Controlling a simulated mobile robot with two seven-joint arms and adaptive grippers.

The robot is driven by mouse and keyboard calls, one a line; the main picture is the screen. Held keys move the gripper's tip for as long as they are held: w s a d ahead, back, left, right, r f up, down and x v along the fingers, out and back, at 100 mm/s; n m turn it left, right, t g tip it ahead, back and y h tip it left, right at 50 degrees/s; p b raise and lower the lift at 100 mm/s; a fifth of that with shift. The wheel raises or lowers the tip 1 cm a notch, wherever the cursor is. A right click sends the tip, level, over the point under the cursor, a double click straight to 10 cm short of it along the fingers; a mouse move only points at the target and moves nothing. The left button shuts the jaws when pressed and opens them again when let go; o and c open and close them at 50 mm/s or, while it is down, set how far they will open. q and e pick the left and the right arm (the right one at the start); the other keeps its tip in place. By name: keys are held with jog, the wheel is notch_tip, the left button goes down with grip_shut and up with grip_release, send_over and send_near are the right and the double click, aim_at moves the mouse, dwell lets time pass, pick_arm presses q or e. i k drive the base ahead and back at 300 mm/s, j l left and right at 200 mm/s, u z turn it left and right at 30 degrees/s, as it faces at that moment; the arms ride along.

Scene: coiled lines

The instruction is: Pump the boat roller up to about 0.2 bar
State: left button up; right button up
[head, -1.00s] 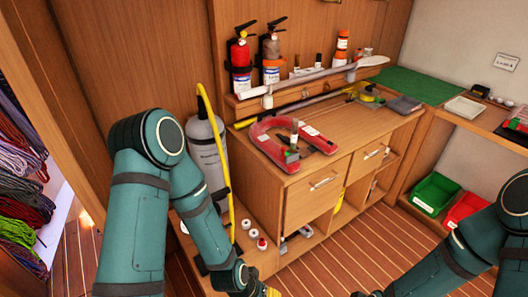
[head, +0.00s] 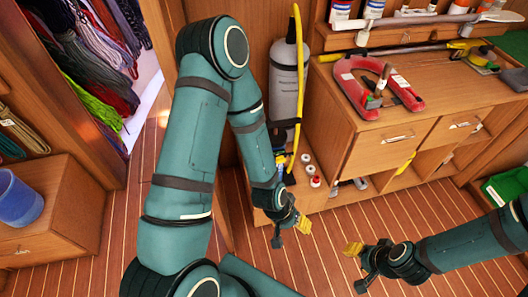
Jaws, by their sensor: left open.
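I cannot make out a boat roller or a pressure gauge in the head view. A grey cylinder (head: 284,88) stands upright against the wall, with a yellow hose or tube (head: 298,75) running up beside it; I cannot tell whether it is a pump. My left gripper (head: 290,234) is open and empty above the floor, in front of the low shelf below the cylinder. My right gripper (head: 357,267) is open and empty above the floor, to the right of the left one.
A red horseshoe-shaped thing (head: 357,98) lies on the wooden cabinet (head: 375,153). Small white reels and a red-topped one (head: 315,181) stand on the low shelf. A blue bucket (head: 17,202) is at far left, coloured rope coils (head: 93,55) above. The floor between is clear.

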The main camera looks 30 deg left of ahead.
aim_at(275, 124)
jog(key=u, duration=0.8)
jog(key=i+l+z, duration=0.1)
jog(key=l+z, duration=0.15)
jog(key=z, duration=0.15)
jog(key=i+j+z, duration=0.3)
jog(key=j+z, duration=0.15)
jog(key=z, duration=0.15)
